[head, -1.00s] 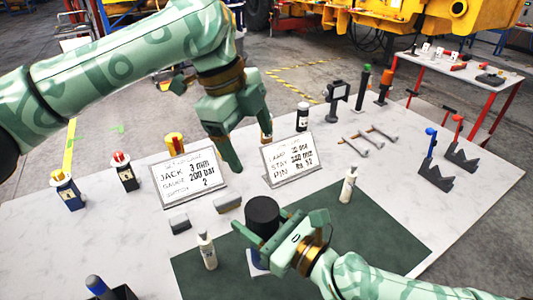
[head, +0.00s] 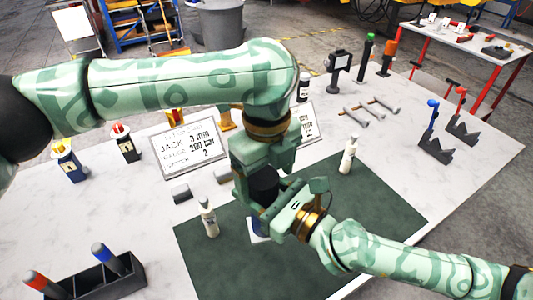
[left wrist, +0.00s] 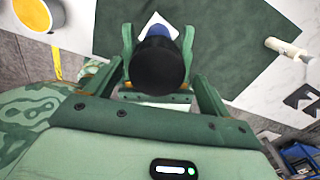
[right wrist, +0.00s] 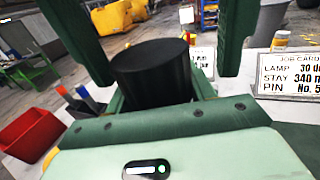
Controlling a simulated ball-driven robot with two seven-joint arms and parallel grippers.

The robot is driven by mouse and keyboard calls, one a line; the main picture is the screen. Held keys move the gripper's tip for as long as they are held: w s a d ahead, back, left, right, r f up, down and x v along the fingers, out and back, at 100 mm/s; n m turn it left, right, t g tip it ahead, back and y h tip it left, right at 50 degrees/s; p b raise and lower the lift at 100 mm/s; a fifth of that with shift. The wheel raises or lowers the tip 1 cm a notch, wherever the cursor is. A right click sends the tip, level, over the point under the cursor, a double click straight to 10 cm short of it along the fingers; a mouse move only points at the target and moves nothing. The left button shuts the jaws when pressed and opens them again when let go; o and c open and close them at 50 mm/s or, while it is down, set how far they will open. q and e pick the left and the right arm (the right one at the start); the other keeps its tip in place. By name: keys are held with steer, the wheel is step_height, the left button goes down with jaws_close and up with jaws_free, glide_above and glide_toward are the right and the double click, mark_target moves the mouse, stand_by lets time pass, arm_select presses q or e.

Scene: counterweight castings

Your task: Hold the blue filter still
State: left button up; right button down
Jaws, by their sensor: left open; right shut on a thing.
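The blue filter has a broad black top (head: 264,186) and a blue lower body, a sliver of which shows in the left wrist view (left wrist: 161,31). It stands upright on the green mat (head: 205,262), over a white card. My right gripper (head: 284,218) is shut on it from the near right side. My left gripper (head: 260,182) is open above and around the black top, its fingers on either side. The black top also shows in the right wrist view (right wrist: 152,72). My grippers hide most of the filter's body in the head view.
White bottles stand left (head: 208,217) and right (head: 349,153) of the grippers. Two lettered signs, one the JACK sign (head: 187,149), stand behind. A dark holder (head: 95,278) with red and blue handles is at the front left. The mat's front left is clear.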

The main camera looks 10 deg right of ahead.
arm_select(q)
steer(key=shift+f, duration=0.35)
steer(key=c, duration=1.2)
steer(key=shift+o, duration=0.3)
steer(key=n, duration=0.4)
steer(key=shift+d+r, duration=0.15)
steer(key=shift+d, duration=0.15)
